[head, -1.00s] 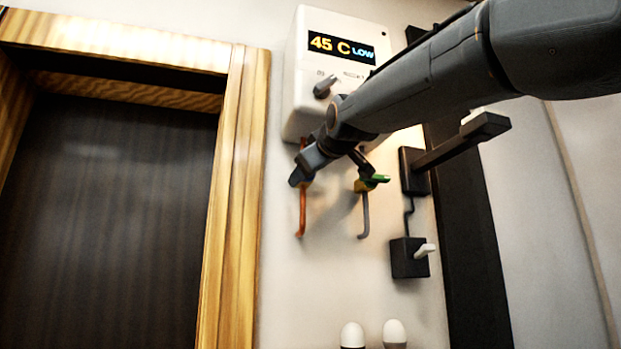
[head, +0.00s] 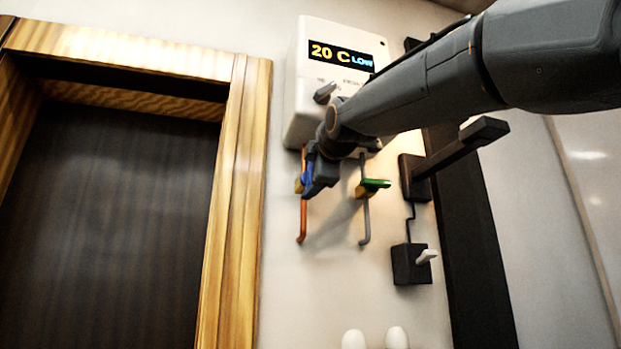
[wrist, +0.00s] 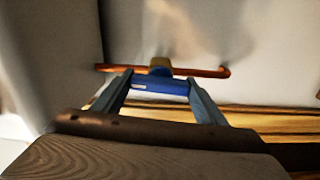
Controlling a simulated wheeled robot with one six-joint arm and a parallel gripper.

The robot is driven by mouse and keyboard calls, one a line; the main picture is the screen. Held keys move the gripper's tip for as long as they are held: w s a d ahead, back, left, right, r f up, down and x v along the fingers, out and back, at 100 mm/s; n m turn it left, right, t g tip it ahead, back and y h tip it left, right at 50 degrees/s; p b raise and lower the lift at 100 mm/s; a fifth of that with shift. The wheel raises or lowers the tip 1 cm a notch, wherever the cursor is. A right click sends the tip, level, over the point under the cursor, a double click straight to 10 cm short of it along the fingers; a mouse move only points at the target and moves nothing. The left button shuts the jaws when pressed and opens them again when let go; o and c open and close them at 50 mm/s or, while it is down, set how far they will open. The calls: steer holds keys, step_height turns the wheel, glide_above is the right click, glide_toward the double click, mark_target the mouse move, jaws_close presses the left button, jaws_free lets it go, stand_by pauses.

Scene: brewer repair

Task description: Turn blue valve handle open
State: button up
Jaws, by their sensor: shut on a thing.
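The blue valve handle (head: 308,173) is on the copper pipe (head: 303,220) under the white heater. It lies roughly along the pipe, partly hidden by my gripper (head: 320,181). In the wrist view the blue handle (wrist: 160,86) lies between the two fingers of my gripper (wrist: 160,82), which is shut on it. The brass valve body (wrist: 160,67) sits just beyond it on the copper pipe (wrist: 208,72). The white heater (head: 304,85) reads "20 C LOW" on its display.
A green handle (head: 376,184) sticks out sideways on the grey pipe (head: 365,225), just right of my gripper. A black lever (head: 460,146) and a black switch box (head: 409,264) are further right. A wooden door frame (head: 235,200) stands left. Two white bulb-like tops (head: 397,338) show below.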

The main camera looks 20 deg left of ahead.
steer(key=shift+n, duration=0.5)
steer(key=o, duration=1.1)
steer(key=shift+c, duration=0.2)
steer(key=b+v, duration=0.3)
steer(key=v, duration=0.4)
steer(key=shift+s+d, duration=0.2)
steer(key=shift+s, duration=0.15)
